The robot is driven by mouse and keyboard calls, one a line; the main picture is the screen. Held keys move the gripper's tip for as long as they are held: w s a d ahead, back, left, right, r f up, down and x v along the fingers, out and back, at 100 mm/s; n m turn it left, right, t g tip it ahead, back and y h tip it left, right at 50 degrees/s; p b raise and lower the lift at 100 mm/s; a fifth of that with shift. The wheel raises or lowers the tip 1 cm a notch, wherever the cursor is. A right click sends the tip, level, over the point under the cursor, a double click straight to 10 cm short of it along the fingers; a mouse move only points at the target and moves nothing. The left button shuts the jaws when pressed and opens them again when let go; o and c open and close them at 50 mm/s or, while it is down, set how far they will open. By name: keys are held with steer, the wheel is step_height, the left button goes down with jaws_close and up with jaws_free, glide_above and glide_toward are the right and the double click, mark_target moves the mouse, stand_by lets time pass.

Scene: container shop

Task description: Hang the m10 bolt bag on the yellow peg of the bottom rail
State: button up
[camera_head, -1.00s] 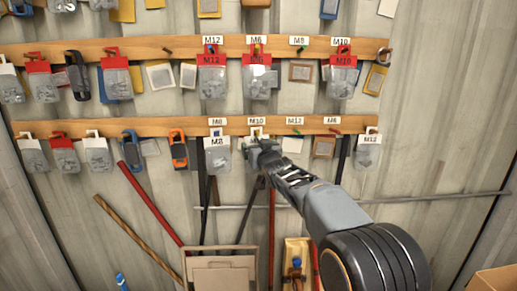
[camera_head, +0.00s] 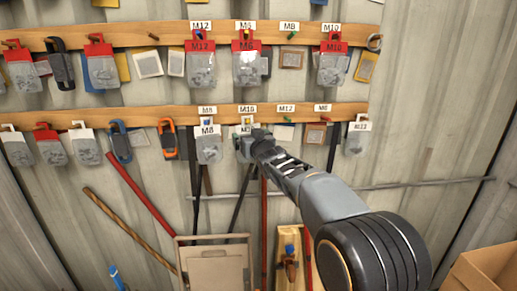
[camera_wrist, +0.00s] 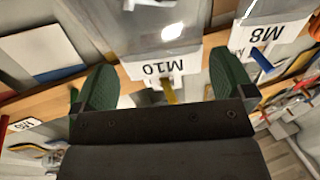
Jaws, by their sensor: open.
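The M10 bolt bag, a clear bag with a white header (camera_wrist: 153,70), shows in the wrist view with the yellow peg (camera_wrist: 168,90) at the header's hanger edge. It appears to hang on that peg. My gripper (camera_wrist: 163,64) is open, its green fingers apart on either side of the header. In the head view my gripper (camera_head: 256,141) is at the bottom rail (camera_head: 170,115), under the M10 label (camera_head: 246,107), and partly hides the bag (camera_head: 242,150). The bag's lower part is cut off in the wrist view.
An M8 bag (camera_head: 208,146) hangs close to the left on a blue peg (camera_wrist: 262,60). An orange carabiner (camera_head: 167,139) hangs further left. The top rail (camera_head: 140,35) holds several red-header bags above. Long tools and a tan box (camera_head: 215,267) stand below.

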steer(key=b+v, duration=0.3)
steer(key=v, duration=0.8)
steer(key=s+d+f+m+g+h, duration=0.1)
steer(key=s+d+f+g+h, duration=0.15)
steer(key=f, duration=0.45)
steer(key=s+d+f+g+h, duration=0.2)
steer(key=s+d+f+g, duration=0.15)
steer(key=f, duration=0.35)
steer(key=s+d+f+m+g, duration=0.1)
steer(key=s+d+f+g, duration=0.1)
steer(key=s, duration=0.8)
steer(key=s+d+f+m+g, duration=0.1)
steer(key=s+f+g, duration=0.4)
steer(key=s, duration=0.6)
step_height(320, 180, down, 2)
steer(key=shift+s+d+f+g, duration=0.15)
steer(key=shift+s+d+g, duration=0.15)
steer(key=shift+d, duration=0.25)
